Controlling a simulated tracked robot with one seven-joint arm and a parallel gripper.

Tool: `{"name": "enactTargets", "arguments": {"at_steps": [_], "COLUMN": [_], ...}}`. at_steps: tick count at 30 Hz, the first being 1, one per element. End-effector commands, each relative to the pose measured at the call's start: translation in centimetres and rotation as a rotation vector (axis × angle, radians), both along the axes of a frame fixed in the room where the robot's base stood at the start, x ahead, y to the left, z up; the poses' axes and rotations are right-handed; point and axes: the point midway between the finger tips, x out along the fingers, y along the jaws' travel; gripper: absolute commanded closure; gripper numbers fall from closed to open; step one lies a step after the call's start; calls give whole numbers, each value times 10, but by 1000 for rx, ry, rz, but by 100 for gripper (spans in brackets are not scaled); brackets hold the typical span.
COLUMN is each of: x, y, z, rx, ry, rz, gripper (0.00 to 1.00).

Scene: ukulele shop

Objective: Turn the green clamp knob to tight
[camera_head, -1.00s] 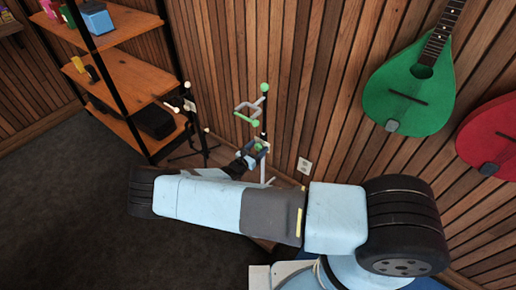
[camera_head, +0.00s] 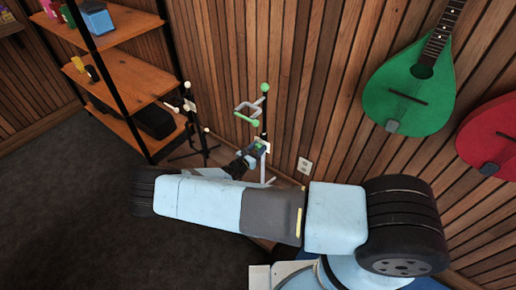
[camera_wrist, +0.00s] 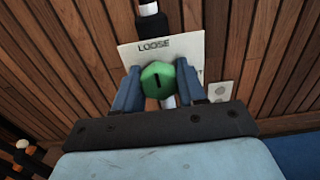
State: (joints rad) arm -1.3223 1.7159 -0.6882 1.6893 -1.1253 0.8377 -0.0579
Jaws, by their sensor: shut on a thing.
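The green clamp knob (camera_wrist: 158,76) sits between the two blue fingers of my gripper (camera_wrist: 158,68) in the wrist view. The fingers are shut on its sides. A dark line on the knob's face runs nearly upright, its upper end towards the word LOOSE on the white plate (camera_wrist: 189,48) behind.
The stand's green-tipped holder (camera_head: 246,120) is above the knob. Another dark stand (camera_head: 189,108) is to the left, beside a wooden shelf (camera_head: 120,70). A green ukulele (camera_head: 415,90) and a red one (camera_head: 495,135) hang at right. A wall outlet (camera_head: 305,165) is near. Dark floor is clear at left.

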Motion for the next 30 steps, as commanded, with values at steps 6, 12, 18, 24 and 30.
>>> {"name": "enactTargets", "arguments": {"at_steps": [6,12,18,24,30], "x": [0,0,0,0,0], "y": [1,0,0,0,-1], "z": [0,0,0,0,0], "rx": [84,223,308,320,320], "ry": [-65,-175,-240,-249,-249], "rz": [1,1,1,0,-1], "gripper": [90,90,90,90,56]}}
